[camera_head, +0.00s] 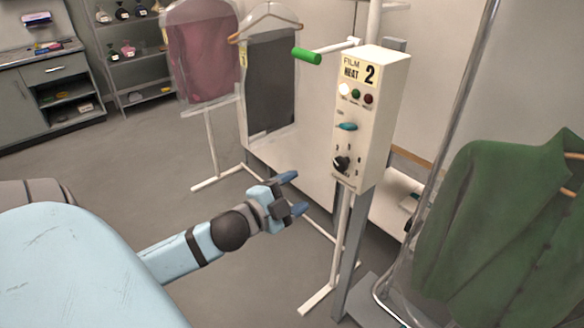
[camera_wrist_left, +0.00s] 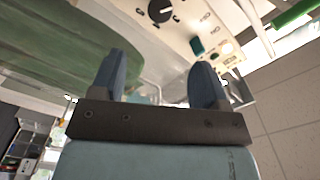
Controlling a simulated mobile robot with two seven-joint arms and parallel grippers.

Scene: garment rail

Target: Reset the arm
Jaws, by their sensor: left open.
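My left gripper (camera_head: 292,194) is open and empty, with its blue fingers apart. It hangs in the air to the left of and a little below the white control box (camera_head: 381,120). The box is marked "FILM HEAT 2" and has a lit lamp, a green and a red button, a blue switch (camera_head: 346,126) and a black dial (camera_head: 341,163). In the left wrist view my left gripper (camera_wrist_left: 160,85) also shows open, with nothing between the fingers; the control box's dial (camera_wrist_left: 160,10) shows beyond it. My right gripper is in neither view.
A green jacket (camera_head: 495,220) hangs at the right by a metal pole. A green-ended handle (camera_head: 307,56) sticks out left of the box. A covered pink garment (camera_head: 200,50) and a dark garment (camera_head: 271,85) hang behind. Shelves (camera_head: 130,50) stand at the back left. Grey floor (camera_head: 90,170) lies open at the left.

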